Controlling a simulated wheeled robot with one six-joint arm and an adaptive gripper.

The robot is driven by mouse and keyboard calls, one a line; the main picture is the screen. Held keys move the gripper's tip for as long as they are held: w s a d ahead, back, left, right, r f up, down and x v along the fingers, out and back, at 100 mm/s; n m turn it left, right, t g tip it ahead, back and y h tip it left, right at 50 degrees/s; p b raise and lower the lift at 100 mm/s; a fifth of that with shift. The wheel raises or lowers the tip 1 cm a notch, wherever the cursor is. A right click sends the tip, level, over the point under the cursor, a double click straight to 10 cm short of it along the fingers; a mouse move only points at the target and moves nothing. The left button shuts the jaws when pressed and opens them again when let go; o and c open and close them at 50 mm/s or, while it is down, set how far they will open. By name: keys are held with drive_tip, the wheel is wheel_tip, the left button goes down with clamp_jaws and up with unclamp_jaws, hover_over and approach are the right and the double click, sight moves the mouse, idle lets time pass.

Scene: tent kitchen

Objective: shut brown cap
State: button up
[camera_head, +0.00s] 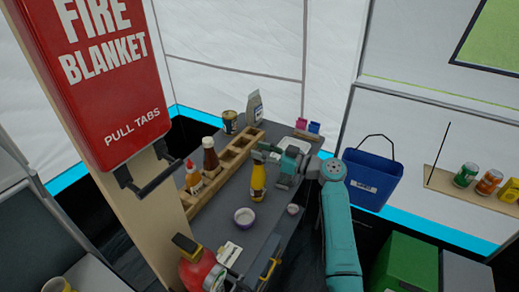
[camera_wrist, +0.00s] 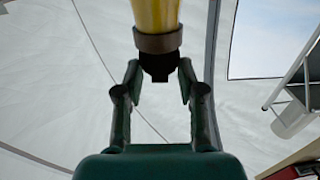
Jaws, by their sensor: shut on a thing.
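A yellow bottle (camera_head: 258,184) stands on the dark worktop, with its top at my gripper (camera_head: 268,155). In the wrist view the yellow bottle (camera_wrist: 156,14) comes in from the top edge. It has a brown band (camera_wrist: 158,42) and a narrower dark brown cap (camera_wrist: 159,66) at its end. My gripper (camera_wrist: 160,78) has its two fingers on either side of this cap and is shut on it. Whether the cap is fully closed cannot be told.
A wooden rack (camera_head: 216,172) with red and brown sauce bottles stands left of the yellow bottle. A white-purple bowl (camera_head: 244,217) and a small white cup (camera_head: 293,209) sit in front. A blue bin (camera_head: 371,182) is at the right.

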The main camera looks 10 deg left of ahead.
drive_tip(key=shift+s+d+f+t+y, duration=0.15)
drive_tip(key=shift+f+t+y, duration=0.1)
drive_tip(key=shift+y, duration=0.45)
drive_tip(key=shift+w+d+f+t+y, duration=0.15)
drive_tip(key=shift+f+y, duration=0.15)
drive_tip(key=shift+y, duration=0.4)
drive_tip(key=shift+s+d+f+t+y, duration=0.15)
drive_tip(key=shift+f+t+y, duration=0.1)
drive_tip(key=shift+y, duration=0.45)
drive_tip(key=o, duration=1.1)
drive_tip(key=v, duration=1.2)
drive_tip(key=shift+f, duration=0.15)
drive_tip(key=shift+o, duration=0.3)
